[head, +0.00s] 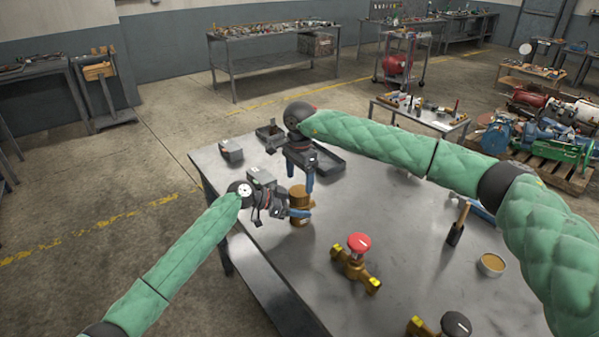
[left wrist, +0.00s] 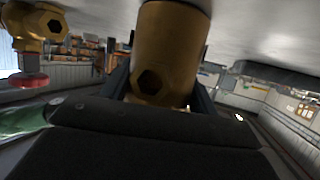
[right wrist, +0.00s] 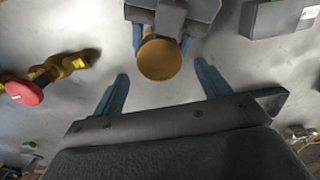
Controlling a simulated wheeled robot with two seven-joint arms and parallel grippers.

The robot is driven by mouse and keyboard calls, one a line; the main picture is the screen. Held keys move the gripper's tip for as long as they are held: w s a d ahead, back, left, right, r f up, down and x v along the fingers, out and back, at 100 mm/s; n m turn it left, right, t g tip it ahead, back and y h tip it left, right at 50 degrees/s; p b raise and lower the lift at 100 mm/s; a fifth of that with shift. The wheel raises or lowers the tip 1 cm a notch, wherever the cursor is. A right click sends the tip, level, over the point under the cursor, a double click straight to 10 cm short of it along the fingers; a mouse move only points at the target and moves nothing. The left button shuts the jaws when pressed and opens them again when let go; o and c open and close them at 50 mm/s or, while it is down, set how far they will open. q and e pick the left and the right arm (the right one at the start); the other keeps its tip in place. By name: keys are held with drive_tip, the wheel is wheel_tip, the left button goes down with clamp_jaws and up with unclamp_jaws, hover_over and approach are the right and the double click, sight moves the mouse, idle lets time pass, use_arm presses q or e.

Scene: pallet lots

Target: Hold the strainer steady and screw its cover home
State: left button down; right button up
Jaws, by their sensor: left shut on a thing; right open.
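The brass strainer (head: 299,218) stands upright near the table's left edge, and a round brass cover (head: 298,190) shows at its top. My left gripper (head: 299,212) is shut on the strainer's body from the left. The left wrist view shows the brass body (left wrist: 165,50) up close, with a hexagonal recess in it. My right gripper (head: 302,181) points down just above the cover, fingers apart. In the right wrist view the cover's plain round top (right wrist: 160,59) lies ahead of the two open blue fingers (right wrist: 163,88). How far the cover is seated cannot be told.
A red-knobbed brass valve (head: 352,263) stands right of the strainer; a black-knobbed one (head: 453,325) is nearer. A black tray (head: 330,164) and grey box (head: 231,150) lie behind. A wooden-handled tool (head: 457,228) and tan-filled bowl (head: 491,264) are at right.

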sight(299, 190)
wheel_tip(299, 190, down, 6)
drive_tip(key=shift+r, duration=0.15)
drive_tip(key=shift+c, duration=0.3)
drive_tip(key=c, duration=0.9)
drive_tip(key=m, duration=1.3)
drive_tip(key=o, duration=1.1)
drive_tip(key=shift+c, duration=0.2)
